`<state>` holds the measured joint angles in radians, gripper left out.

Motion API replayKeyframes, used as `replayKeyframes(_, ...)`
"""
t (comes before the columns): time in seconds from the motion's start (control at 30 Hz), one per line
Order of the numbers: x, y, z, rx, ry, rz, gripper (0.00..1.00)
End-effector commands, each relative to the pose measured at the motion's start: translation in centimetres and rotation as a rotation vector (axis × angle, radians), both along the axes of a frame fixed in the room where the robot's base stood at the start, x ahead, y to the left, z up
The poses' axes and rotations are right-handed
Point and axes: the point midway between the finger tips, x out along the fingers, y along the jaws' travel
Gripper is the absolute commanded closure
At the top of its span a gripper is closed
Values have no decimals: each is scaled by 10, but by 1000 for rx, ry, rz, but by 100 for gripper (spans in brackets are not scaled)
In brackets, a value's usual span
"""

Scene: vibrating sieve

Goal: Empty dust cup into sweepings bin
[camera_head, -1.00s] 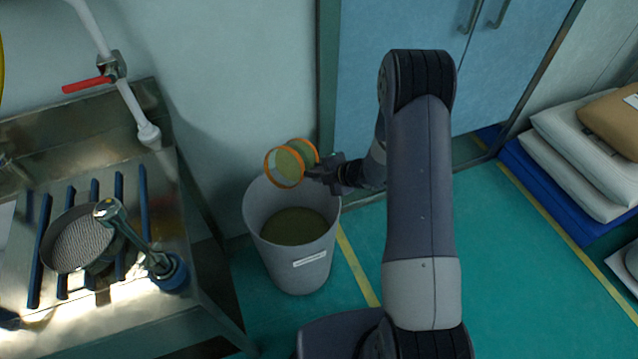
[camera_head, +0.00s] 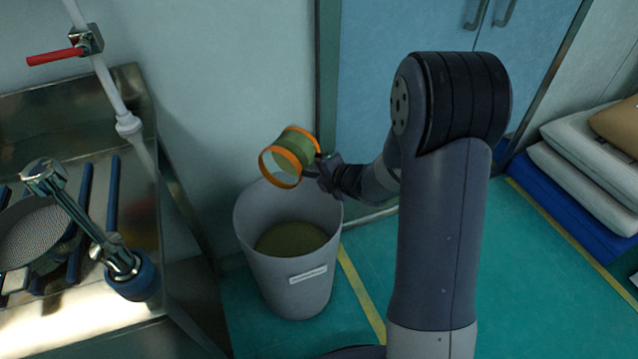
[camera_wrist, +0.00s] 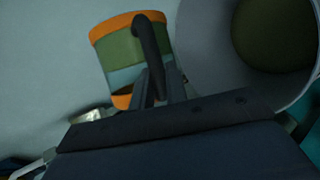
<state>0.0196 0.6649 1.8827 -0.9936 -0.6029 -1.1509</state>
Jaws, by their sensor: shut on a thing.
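The dust cup (camera_head: 293,154) is a clear greenish cylinder with orange rims. It is tipped on its side above the sweepings bin, near the bin's back rim. My gripper (camera_head: 328,168) is shut on the cup's dark handle. In the wrist view the cup (camera_wrist: 122,50) and its handle show just beyond my gripper (camera_wrist: 158,88). The sweepings bin (camera_head: 262,213) is a round grey bin with a white label, and olive-brown material lies in its bottom. The bin's mouth (camera_wrist: 195,60) also shows in the wrist view. I cannot tell whether anything is left in the cup.
Several sacks (camera_head: 585,185) lie stacked on blue at the right. Green floor is open around the bin.

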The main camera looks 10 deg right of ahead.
Motion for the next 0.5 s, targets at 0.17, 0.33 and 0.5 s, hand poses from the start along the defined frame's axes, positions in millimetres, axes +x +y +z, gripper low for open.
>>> replayKeyframes(0.17,0,0,-6,-34,-60,0,100)
replayKeyframes(0.33,0,0,-5,-67,-113,-1,100)
replayKeyframes(0.5,-1,1,-4,-100,-165,0,100)
